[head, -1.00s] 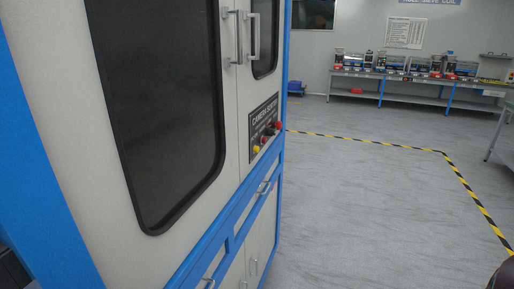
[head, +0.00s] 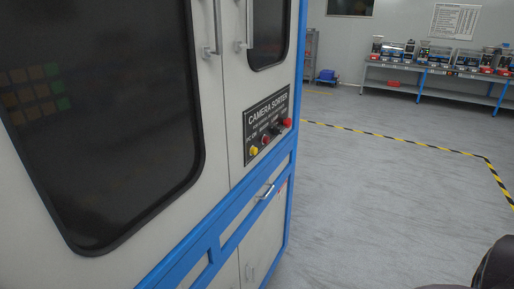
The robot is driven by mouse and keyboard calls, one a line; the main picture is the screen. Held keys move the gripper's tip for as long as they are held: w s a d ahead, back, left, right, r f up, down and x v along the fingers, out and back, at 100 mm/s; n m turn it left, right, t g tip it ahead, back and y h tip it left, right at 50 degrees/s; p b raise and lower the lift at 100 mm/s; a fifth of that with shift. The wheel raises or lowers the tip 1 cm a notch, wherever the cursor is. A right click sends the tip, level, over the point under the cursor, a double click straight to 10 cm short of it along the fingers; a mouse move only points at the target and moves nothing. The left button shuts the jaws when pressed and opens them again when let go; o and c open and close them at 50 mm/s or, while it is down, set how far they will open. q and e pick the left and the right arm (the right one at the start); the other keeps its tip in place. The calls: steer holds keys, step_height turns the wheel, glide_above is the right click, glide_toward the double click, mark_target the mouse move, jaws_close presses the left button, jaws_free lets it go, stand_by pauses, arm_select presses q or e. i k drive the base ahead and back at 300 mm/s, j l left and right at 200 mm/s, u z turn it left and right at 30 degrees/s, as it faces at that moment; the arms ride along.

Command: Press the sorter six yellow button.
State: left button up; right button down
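The sorter (head: 215,130) is a tall white cabinet with a blue frame and dark windows, filling the left half of the head view. Its black control panel (head: 268,119) reads "CAMERA SORTER" and sits on the right part of the front, below the smaller window. The yellow button (head: 253,150) is at the panel's lower left. A red button (head: 287,123) is at the panel's right end, with smaller controls between them. Neither gripper is in view. A dark rounded part at the lower right corner seems to be mine, and nothing touches the panel.
Door handles (head: 250,25) stick out from the sorter's front above the panel, and a drawer handle (head: 266,191) sits below it. Open grey floor (head: 370,210) lies to the right, crossed by yellow-black tape (head: 400,140). A workbench (head: 440,72) with equipment stands at the back wall.

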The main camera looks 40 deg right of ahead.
mark_target(254, 150)
steer(key=l+u, duration=0.15)
steer(key=l, duration=0.3)
steer(key=l+u, duration=0.15)
steer(key=l, duration=0.3)
steer(key=k+l+u, duration=0.15)
steer(key=l, duration=0.25)
steer(key=k+l+u, duration=0.15)
steer(key=l, duration=0.3)
steer(key=i, duration=0.05)
